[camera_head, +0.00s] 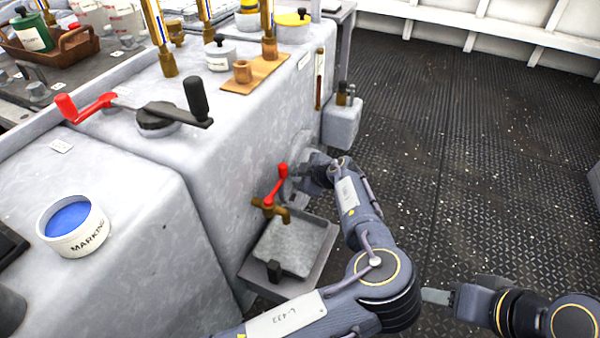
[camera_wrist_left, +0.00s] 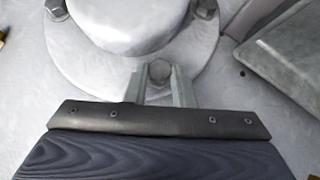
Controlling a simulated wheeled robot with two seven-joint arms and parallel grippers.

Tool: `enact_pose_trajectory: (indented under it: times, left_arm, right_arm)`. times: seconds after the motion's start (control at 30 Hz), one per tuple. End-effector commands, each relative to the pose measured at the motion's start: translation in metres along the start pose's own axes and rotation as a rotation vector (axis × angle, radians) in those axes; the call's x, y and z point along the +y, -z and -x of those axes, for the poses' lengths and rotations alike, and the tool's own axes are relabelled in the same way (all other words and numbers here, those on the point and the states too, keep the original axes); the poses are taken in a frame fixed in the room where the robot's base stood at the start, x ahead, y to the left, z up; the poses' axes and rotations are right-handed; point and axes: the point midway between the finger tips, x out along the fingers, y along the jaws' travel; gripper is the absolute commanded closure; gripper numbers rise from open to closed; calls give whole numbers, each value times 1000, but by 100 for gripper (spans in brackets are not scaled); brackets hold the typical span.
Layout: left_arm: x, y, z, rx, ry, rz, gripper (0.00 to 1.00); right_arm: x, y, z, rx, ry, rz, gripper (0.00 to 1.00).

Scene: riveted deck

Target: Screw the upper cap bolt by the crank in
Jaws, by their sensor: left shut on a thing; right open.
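A grey round cap with a bolted flange (camera_wrist_left: 95,50) fills the top of the left wrist view. A hex bolt (camera_wrist_left: 159,70) sits at the flange's near edge, between the two fingers of my left gripper (camera_wrist_left: 160,85), which is shut on it. Two other bolts show on the flange, one at upper left (camera_wrist_left: 54,8) and one at upper right (camera_wrist_left: 204,10). In the head view my left gripper (camera_head: 300,182) is at the tank's side, where my own arm partly hides the cap. My right gripper (camera_head: 432,296) is open and empty above the deck.
A brass tap with a red handle (camera_head: 276,188) stands over a grey tray (camera_head: 322,262) close to my left gripper. A black-handled crank (camera_head: 165,117) is on the tank top. A bottle-like grey container (camera_head: 342,125) stands beyond. The riveted deck (camera_head: 480,130) at right is clear.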

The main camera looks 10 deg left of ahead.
Motion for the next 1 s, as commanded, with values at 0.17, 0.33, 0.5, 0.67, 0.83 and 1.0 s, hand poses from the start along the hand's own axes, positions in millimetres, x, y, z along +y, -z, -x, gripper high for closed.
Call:
enact_pose_trajectory:
  times: [0.17,0.33,0.5,0.67,0.83,1.0]
  left_arm:
    - [0,0,0,-1,18,-17,100]
    - [0,-1,0,-1,20,-19,100]
    - [0,-1,0,-1,20,-19,100]
    - [0,-1,0,-1,19,-19,59]
    - [0,-1,0,0,19,-18,55]
    - [1,0,3,-1,18,-18,55]
  right_arm:
    - [-1,1,2,0,0,0,55]
    - [-1,1,1,0,0,0,55]
    - [-1,1,1,0,0,0,55]
    - [-1,1,1,0,0,0,55]
    - [-1,1,1,0,0,0,55]
    - [-1,1,3,0,0,0,55]
